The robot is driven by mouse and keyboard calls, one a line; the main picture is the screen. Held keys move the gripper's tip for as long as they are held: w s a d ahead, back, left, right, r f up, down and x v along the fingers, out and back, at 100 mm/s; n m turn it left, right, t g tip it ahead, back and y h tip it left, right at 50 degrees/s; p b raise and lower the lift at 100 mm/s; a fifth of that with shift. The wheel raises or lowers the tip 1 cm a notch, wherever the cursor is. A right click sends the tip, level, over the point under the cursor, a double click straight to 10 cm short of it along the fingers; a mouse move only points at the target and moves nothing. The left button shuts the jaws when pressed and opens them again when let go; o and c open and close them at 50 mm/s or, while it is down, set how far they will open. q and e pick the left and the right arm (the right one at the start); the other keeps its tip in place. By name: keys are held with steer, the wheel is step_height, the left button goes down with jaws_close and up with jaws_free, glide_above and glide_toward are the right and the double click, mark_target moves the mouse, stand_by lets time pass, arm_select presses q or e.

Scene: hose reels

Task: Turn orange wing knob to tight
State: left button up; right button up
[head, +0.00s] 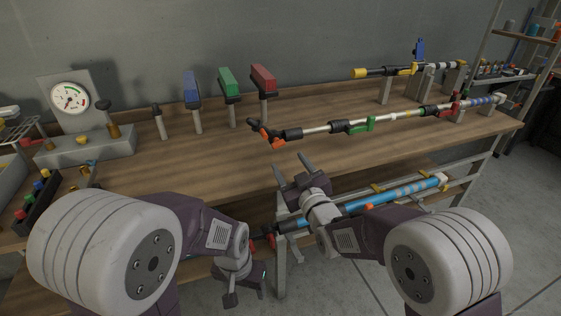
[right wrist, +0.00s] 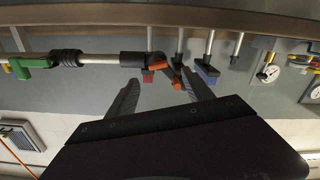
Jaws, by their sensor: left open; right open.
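The orange wing knob (head: 265,134) sits at the near left end of a long pale pole with black sleeves, held along the workbench. My left gripper (head: 243,296) is open and low, below the bench edge, away from the knob.
A green clamp (head: 361,125) sits farther along the pole. Blue (head: 191,86), green (head: 229,83) and red (head: 263,78) handled posts stand behind. A gauge (head: 70,97) is at left. A blue tube (head: 385,203) lies below the bench. The bench top (head: 200,158) is clear before the posts.

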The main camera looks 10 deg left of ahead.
mark_target(279, 146)
steer(key=x, duration=0.8)
steer(key=shift+w+a+r+p, duration=0.15)
steer(key=shift+w+p, duration=0.2)
steer(key=shift+w, duration=0.05)
jaws_close()
